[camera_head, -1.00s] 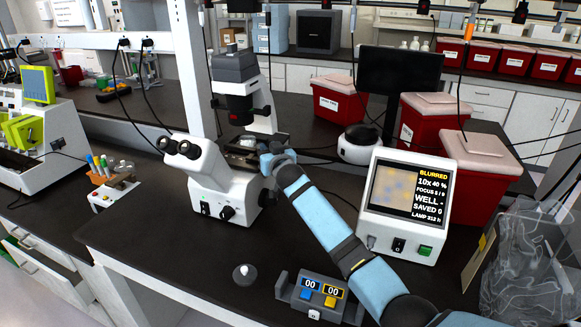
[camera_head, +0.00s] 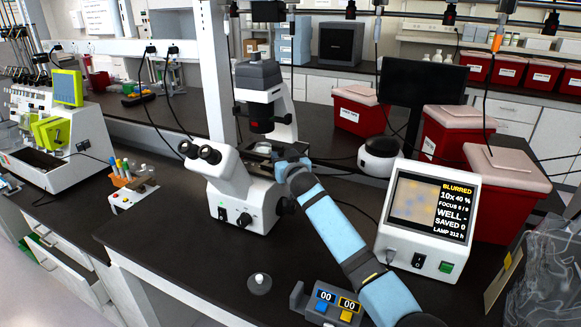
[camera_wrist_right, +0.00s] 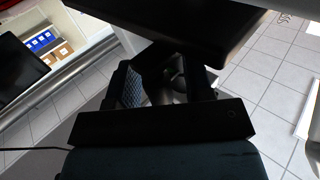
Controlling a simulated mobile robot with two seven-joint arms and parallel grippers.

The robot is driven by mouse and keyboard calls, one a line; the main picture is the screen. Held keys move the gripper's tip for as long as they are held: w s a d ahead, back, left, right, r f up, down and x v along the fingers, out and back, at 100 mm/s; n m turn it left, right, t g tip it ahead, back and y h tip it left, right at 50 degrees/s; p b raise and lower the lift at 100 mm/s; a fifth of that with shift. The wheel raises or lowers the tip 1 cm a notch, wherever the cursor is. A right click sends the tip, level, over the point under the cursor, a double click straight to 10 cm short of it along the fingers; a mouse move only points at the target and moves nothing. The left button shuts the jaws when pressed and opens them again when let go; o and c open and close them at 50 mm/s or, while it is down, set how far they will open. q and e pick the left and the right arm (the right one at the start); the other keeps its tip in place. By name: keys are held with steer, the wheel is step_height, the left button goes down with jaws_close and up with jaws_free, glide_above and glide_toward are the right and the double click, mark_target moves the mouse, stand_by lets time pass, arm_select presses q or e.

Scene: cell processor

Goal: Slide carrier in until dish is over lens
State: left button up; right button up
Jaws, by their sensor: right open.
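The white microscope (camera_head: 240,195) stands on the dark bench, with its black condenser (camera_head: 260,105) above the stage (camera_head: 258,150). My right gripper (camera_head: 279,155) is at the stage's right side, below the condenser; it is open. The carrier and dish are too small and covered to make out, so I cannot tell whether the dish is over the lens. In the right wrist view the gripper's fingers (camera_wrist_right: 165,85) stand apart, with dark shapes beyond them. The monitor (camera_head: 428,215) reads BLURRED, 10x, 40 %, WELL - and SAVED 0. My left gripper is not in view.
A counter with two displays (camera_head: 335,305) and a small grey knob-like piece (camera_head: 259,284) are on the front bench. Red bins (camera_head: 500,190) stand behind the monitor. A tube rack (camera_head: 130,185) is left of the microscope. The bench's front left is clear.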

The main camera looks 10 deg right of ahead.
steer(key=s+d, duration=0.2)
steer(key=s, duration=1.1)
steer(key=shift+d+b, duration=0.3)
steer(key=shift+r, duration=0.1)
